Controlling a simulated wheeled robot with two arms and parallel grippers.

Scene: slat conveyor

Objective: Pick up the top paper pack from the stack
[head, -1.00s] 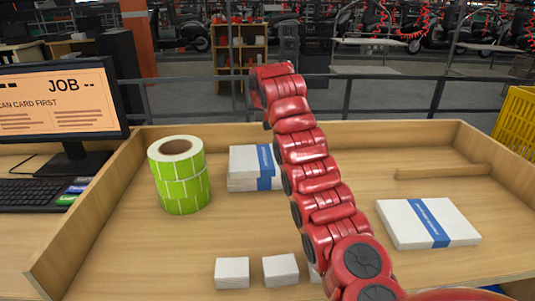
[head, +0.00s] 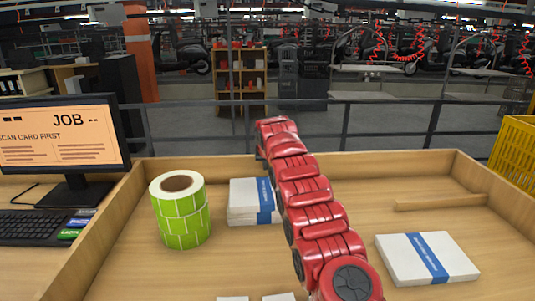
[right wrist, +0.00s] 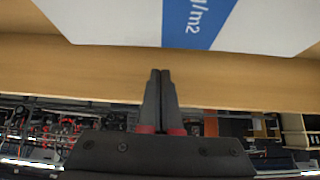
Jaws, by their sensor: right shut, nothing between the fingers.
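A stack of white paper packs with blue bands (head: 243,203) stands at the middle back of the wooden tray-like table. My red right arm covers its right side. My right gripper (right wrist: 160,74) is shut and empty in the right wrist view. There, a white pack with a blue band and printed letters (right wrist: 120,20) fills the top, with a strip of wood between it and the fingertips. In the head view the right fingers are hidden behind the arm. My left gripper is not in view.
A green label roll (head: 181,212) stands left of the stack. Another white pack with a blue band (head: 425,258) lies at the right. Small white boxes (head: 233,298) are cut off at the bottom edge. Wooden side walls and a wooden strip (head: 440,202) bound the surface.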

